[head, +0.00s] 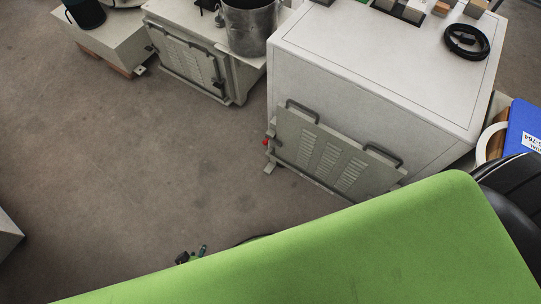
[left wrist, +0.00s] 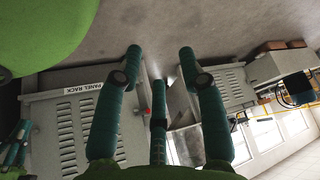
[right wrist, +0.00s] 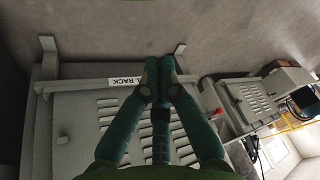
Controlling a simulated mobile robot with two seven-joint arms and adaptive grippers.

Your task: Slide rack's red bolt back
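The panel rack (head: 370,75) is a large pale cabinet with a grey louvred panel on its front. Its red bolt (head: 265,142) is a small red knob at the panel's left edge in the head view. The bolt also shows in the left wrist view (left wrist: 148,111), beside a finger, and in the right wrist view (right wrist: 219,111), right of the fingers. My left gripper (left wrist: 160,52) is open and empty, apart from the bolt; its tips barely show in the head view (head: 192,255). My right gripper (right wrist: 160,62) has its fingertips together in front of the panel, with nothing visible between them.
A second louvred cabinet (head: 185,65) with a metal pot (head: 250,28) stands left of the rack. A black coil (head: 466,42) lies on the rack's top. Floor left of the rack is clear.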

